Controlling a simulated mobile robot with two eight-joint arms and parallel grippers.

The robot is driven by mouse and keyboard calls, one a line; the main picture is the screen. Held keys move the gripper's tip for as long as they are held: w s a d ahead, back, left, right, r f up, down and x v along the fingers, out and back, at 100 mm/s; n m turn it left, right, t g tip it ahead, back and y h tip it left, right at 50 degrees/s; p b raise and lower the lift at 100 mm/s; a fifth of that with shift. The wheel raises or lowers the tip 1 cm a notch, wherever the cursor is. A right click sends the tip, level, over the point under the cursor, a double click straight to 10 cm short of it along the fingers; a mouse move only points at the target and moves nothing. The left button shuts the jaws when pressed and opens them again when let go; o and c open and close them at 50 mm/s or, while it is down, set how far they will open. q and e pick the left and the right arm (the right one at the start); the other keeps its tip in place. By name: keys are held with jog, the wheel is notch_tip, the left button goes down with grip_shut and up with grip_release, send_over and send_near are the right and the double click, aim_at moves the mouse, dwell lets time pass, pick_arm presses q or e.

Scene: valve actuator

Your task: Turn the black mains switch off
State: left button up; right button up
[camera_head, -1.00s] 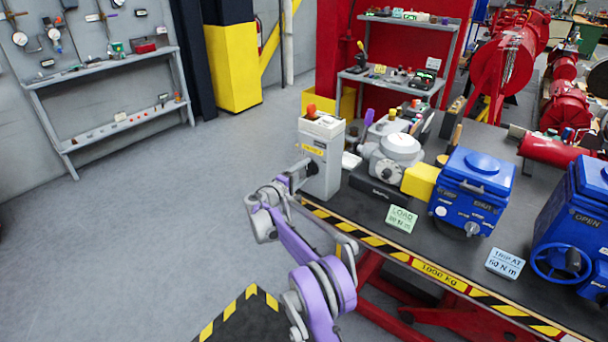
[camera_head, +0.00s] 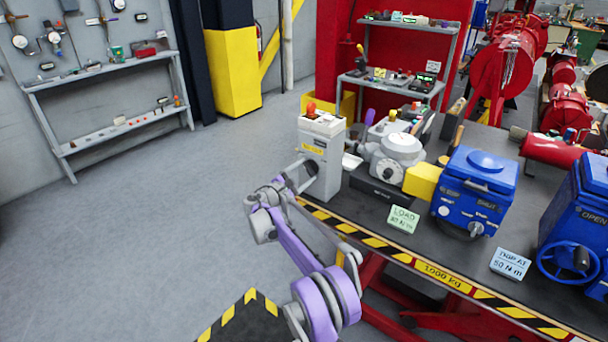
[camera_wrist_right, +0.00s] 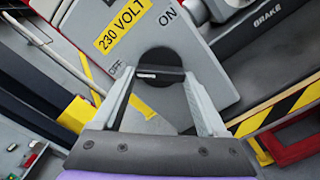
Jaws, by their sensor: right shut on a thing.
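The black mains switch (camera_wrist_right: 160,81) is a round knob with a raised bar on a grey switch box (camera_head: 318,180). In the right wrist view, "OFF" is left of the knob and "ON" is above it. A white mark on the bar's left end points left, roughly toward "OFF". My right gripper (camera_wrist_right: 160,84) is shut on the bar, one finger at each end; it also shows at the box front in the head view (camera_head: 309,172). The fingers partly hide the knob's edges. My left gripper is not in view.
A red button (camera_head: 311,108) tops the box. To its right on the bench are a grey machine (camera_head: 400,150), a yellow block (camera_head: 422,181) and a blue box (camera_head: 478,190). A striped edge (camera_head: 375,242) borders the bench. Open floor lies left.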

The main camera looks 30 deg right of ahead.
jog(key=shift+n, duration=0.3)
jog(key=o, duration=1.3)
jog(key=b+v, duration=0.1)
jog(key=v, duration=1)
jog(key=shift+d, duration=0.1)
